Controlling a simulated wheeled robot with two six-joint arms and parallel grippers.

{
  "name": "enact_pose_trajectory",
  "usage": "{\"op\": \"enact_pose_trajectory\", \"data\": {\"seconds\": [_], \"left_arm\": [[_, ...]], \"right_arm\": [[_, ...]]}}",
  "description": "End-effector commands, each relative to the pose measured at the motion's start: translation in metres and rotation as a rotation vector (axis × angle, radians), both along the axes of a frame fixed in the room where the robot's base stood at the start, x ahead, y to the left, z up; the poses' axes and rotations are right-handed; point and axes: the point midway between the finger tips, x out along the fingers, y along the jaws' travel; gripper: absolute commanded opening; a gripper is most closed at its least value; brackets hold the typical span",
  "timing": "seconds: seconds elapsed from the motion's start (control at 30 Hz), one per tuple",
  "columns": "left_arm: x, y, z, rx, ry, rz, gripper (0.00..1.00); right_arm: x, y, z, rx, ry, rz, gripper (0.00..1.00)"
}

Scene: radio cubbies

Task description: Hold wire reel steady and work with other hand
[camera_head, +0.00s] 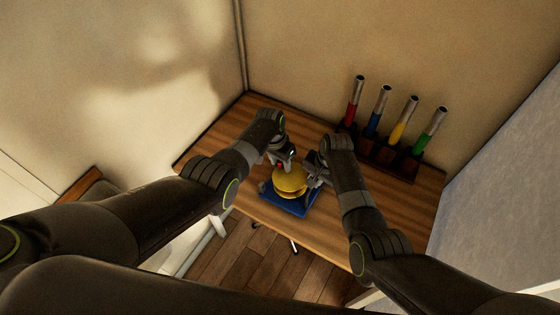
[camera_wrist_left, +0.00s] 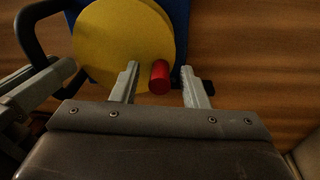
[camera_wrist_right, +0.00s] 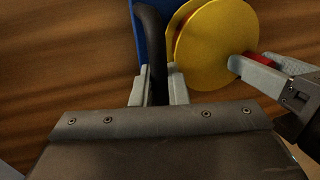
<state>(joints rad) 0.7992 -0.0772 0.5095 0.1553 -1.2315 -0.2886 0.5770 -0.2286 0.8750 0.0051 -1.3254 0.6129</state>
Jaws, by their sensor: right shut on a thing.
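The yellow wire reel (camera_head: 291,183) stands on a blue base (camera_head: 290,208) near the table's front edge. A red peg (camera_wrist_left: 160,77) sticks out of the reel's yellow face in the left wrist view. My left gripper (camera_wrist_left: 160,84) is open, with one finger on each side of the peg and gaps between. My right gripper (camera_wrist_right: 157,84) is shut on a black bar-like handle (camera_wrist_right: 152,40) beside the reel on the blue base. In the head view, the arms partly hide the reel, and the peg is small between the left fingers.
Several metal-tipped tools with red (camera_head: 352,113), blue (camera_head: 374,124), yellow and green (camera_head: 430,136) grips stand in a dark rack (camera_head: 380,160) at the table's back right. The wooden table (camera_head: 225,150) is bare at left. Walls close off the back and right.

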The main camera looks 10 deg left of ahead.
Motion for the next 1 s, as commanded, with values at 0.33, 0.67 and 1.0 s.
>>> {"op": "enact_pose_trajectory", "data": {"seconds": [0.33,0.67,1.0], "left_arm": [[0.001,0.0,0.003,-0.001,-0.002,0.0,0.41],[-0.001,0.004,0.029,0.0,-0.002,0.002,0.41],[0.0,0.011,0.079,0.0,-0.004,0.0,0.41]], "right_arm": [[0.0,0.0,0.0,0.001,0.002,0.0,0.0],[0.0,0.0,0.0,0.001,0.001,0.0,0.0],[0.0,0.001,0.0,0.001,0.001,0.0,0.0]]}}
